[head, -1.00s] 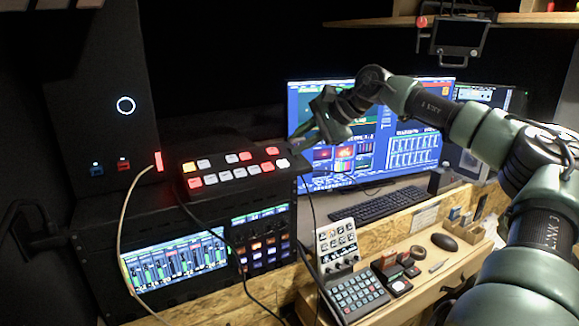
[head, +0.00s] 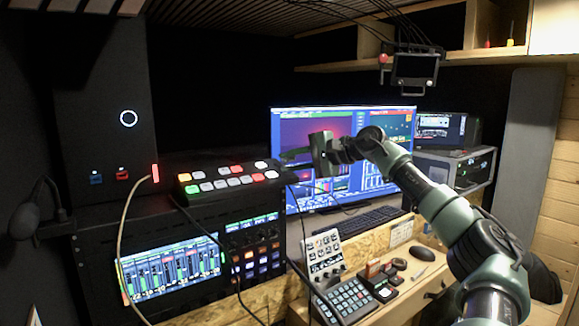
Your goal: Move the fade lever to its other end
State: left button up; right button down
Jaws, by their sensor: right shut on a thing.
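The black switcher (head: 200,203) with rows of lit red, orange and white buttons sits on the rack at centre left. My right gripper (head: 295,156) reaches in from the right to the switcher's right end, in front of the monitor. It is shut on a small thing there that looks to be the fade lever. The lever itself is too small and dark, and too much covered by the fingers, to tell its position. My left gripper is not in view.
A wide monitor (head: 290,118) stands behind. A rack screen (head: 170,270) and a knob panel (head: 252,250) lie below the switcher. Cables hang across the rack front. A keypad (head: 345,300) and a small white panel (head: 322,250) are on the desk at right.

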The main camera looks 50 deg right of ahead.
jog(key=shift+r, duration=0.1)
jog(key=c, duration=1.2)
grip_release()
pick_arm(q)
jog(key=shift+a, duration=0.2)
pick_arm(e)
jog(key=shift+w+a+f, duration=0.1)
jog(key=shift+f, duration=0.1)
